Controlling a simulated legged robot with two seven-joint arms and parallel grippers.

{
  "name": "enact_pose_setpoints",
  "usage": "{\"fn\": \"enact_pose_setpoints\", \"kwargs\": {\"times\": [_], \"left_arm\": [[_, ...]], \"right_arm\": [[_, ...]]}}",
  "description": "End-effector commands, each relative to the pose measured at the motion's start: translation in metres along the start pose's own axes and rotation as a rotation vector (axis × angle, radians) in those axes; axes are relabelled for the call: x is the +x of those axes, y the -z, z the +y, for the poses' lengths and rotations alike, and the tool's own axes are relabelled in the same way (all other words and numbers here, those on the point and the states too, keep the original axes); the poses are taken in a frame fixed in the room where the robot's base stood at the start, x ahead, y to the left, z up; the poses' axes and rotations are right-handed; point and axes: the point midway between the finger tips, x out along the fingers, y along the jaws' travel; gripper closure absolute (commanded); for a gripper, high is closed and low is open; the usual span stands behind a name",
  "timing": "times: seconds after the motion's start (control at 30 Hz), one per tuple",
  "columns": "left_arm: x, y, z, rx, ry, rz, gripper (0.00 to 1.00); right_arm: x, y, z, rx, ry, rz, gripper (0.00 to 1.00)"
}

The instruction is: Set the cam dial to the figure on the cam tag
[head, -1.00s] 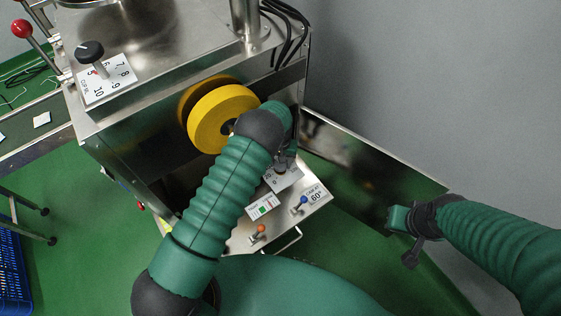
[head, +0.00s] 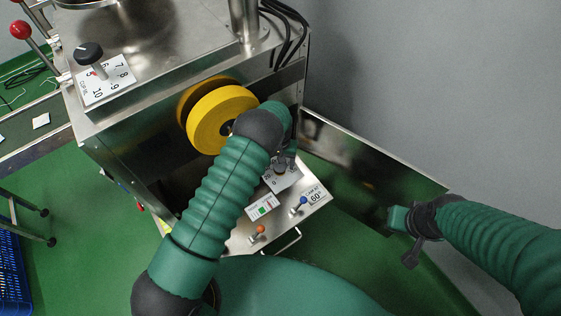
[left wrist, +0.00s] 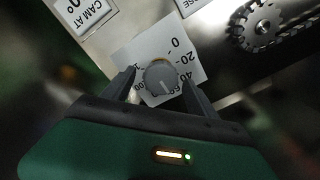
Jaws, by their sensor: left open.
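The cam dial is a round grey knob (left wrist: 160,78) with a pale pointer line on a white scale plate (left wrist: 150,48). In the left wrist view the line points down toward my gripper; the figure there is hidden. My left gripper (left wrist: 160,88) is open, with one finger on each side of the knob; contact is unclear. In the head view the left gripper (head: 287,155) is over the dial (head: 281,168), partly covered by my arm. The cam tag (head: 316,195) reads "CAM AT 60°". My right gripper (head: 399,222) hangs at the right; its jaws are unclear.
A blue-topped lever (head: 302,201), an orange-topped lever (head: 260,230) and a small label with a green mark (head: 263,207) are on the same panel. A yellow wheel (head: 220,117) stands behind. Another dial (head: 90,53) is on the machine top. A toothed wheel (left wrist: 257,25) is near the gripper.

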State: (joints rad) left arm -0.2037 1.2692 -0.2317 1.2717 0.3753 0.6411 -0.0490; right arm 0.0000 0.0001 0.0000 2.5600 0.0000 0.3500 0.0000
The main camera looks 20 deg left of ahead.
Motion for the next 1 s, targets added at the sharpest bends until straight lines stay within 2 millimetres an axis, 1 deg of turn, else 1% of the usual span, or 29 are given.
{"fn": "enact_pose_setpoints", "kwargs": {"times": [0.07,0.17,0.4,0.5,0.6,0.7,0.77,1.0], "left_arm": [[-0.009,0.001,0.0,0.0,-0.001,0.001,0.33],[-0.031,0.001,0.001,0.0,-0.002,0.004,0.33],[-0.102,0.002,0.001,0.0,-0.002,0.005,0.33],[-0.129,0.002,0.001,0.001,-0.001,0.004,0.33],[-0.149,0.002,0.001,0.0,-0.001,0.003,0.33],[-0.161,0.002,0.001,0.001,0.0,0.002,0.33],[-0.165,0.002,0.001,0.001,0.0,0.001,0.33],[-0.166,0.001,0.001,0.001,0.0,0.0,0.33]], "right_arm": [[-0.002,0.001,0.0,0.0,0.0,0.0,1.0],[-0.006,0.002,0.0,0.0,0.0,0.0,1.0],[-0.016,0.004,0.0,0.0,0.0,0.0,1.0],[-0.019,0.004,0.0,0.0,0.0,0.0,1.0],[-0.021,0.005,0.0,0.0,0.0,0.0,1.0],[-0.022,0.005,0.0,0.0,0.0,0.0,1.0],[-0.022,0.005,0.0,0.0,0.0,0.0,1.0],[-0.022,0.005,0.0,0.0,0.0,0.0,1.0]]}}
